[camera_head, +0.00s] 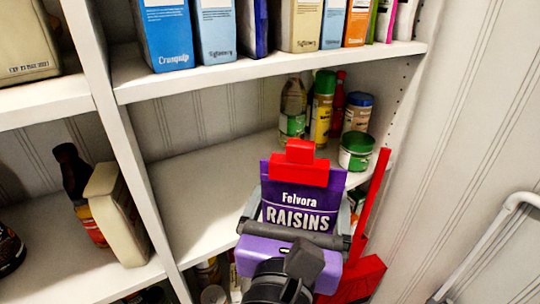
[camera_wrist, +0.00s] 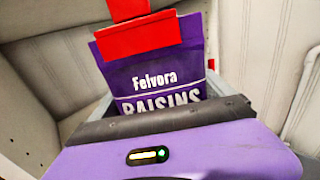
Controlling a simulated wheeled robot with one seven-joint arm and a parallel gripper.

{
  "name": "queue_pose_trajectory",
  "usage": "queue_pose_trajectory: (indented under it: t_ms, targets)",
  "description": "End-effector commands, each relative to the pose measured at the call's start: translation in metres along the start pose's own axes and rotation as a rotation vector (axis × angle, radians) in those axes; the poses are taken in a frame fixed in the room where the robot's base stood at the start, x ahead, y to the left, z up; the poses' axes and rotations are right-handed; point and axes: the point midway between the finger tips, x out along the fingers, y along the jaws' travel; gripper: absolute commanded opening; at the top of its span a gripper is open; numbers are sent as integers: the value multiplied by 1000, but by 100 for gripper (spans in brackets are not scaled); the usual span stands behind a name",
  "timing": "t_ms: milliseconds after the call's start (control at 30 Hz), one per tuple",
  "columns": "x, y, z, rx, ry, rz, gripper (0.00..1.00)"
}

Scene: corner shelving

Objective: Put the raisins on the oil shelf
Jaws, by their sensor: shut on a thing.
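The raisins (camera_head: 298,207) are a purple bag with a red clip across its top. My gripper (camera_head: 298,222) is shut on the bag and holds it upright, label facing the camera, in front of the corner shelf. The bag also fills the middle of the wrist view (camera_wrist: 150,75), with its lower part hidden by my gripper (camera_wrist: 155,112). The middle shelf (camera_head: 200,195) bears a pale bottle (camera_head: 292,112) and a yellow bottle with a green cap (camera_head: 321,115), which look like oil, beside a red bottle (camera_head: 338,108). The bag overlaps this shelf's front edge in the picture.
A jar (camera_head: 358,113) and a green can (camera_head: 356,152) stand at the shelf's right end. The shelf's left part is bare. Boxes (camera_head: 165,35) line the shelf above. A red long-handled dustpan (camera_head: 362,275) and a white rail (camera_head: 480,245) are at right.

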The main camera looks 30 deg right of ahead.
Motion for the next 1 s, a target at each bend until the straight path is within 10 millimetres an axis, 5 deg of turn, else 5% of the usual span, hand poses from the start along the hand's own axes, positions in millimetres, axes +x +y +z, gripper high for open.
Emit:
queue_pose_trajectory:
  t_ms: [567,1000]
  targets:
    - [22,22,0,2,-2,0,39]
    - [83,82,4,-2,-1,-2,39]
